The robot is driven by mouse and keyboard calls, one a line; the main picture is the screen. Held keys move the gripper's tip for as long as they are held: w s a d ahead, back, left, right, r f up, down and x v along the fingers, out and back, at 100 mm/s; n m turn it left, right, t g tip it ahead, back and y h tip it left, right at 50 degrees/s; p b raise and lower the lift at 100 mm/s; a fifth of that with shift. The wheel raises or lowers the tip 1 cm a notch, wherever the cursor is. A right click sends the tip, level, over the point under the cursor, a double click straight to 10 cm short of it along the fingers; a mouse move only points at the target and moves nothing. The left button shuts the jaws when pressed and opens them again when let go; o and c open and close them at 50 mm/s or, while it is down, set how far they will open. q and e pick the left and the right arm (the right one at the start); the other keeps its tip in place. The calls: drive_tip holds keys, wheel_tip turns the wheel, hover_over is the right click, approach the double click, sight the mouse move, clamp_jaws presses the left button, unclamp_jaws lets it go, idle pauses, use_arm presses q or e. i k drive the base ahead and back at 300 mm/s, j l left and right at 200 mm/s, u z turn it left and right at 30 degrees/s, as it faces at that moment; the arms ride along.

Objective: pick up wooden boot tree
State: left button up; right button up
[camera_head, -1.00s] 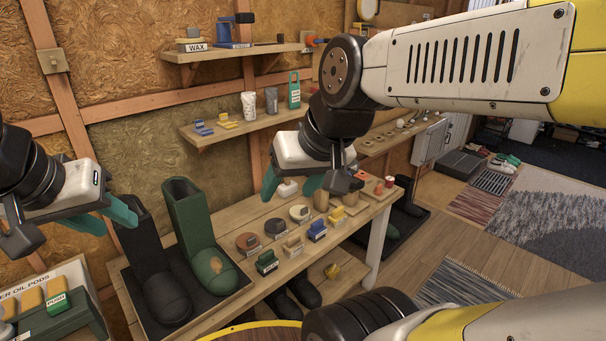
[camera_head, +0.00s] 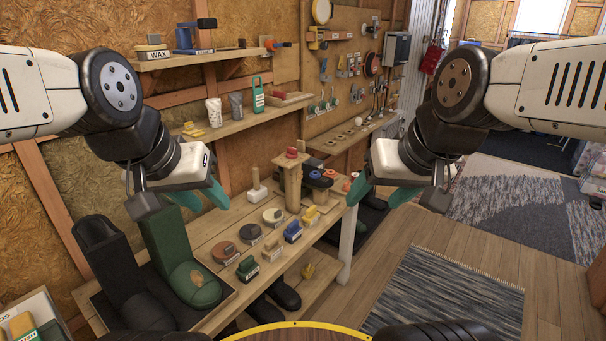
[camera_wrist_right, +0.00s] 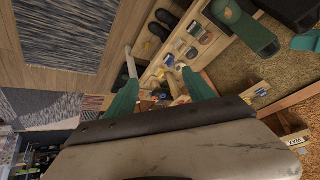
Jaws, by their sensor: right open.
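What looks like the wooden boot tree (camera_head: 292,187), an upright pale wooden post with a reddish block on top, stands at the back right of the workbench (camera_head: 222,232) in the head view. My left gripper (camera_head: 212,203) is open and empty, in front of the wall above the green boot, left of the post. My right gripper (camera_head: 374,198) is open and empty, to the right of the post and apart from it. The right wrist view shows the open teal fingers (camera_wrist_right: 160,92) with the bench items beyond them.
A green boot (camera_head: 178,262) and a black boot (camera_head: 115,275) stand at the bench's left end. Labelled brushes and round tins cover the bench front. A wooden-based tool with a pale handle (camera_head: 257,190) stands left of the post. Shelves (camera_head: 240,122) hang behind.

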sight(293, 172)
drive_tip(key=u, duration=1.55)
drive_tip(key=z, duration=1.55)
drive_tip(key=i+l+u, duration=0.7)
drive_tip(key=l, duration=0.2)
drive_tip(key=i+l+u, duration=0.3)
drive_tip(key=l, duration=0.25)
drive_tip(key=i, duration=0.05)
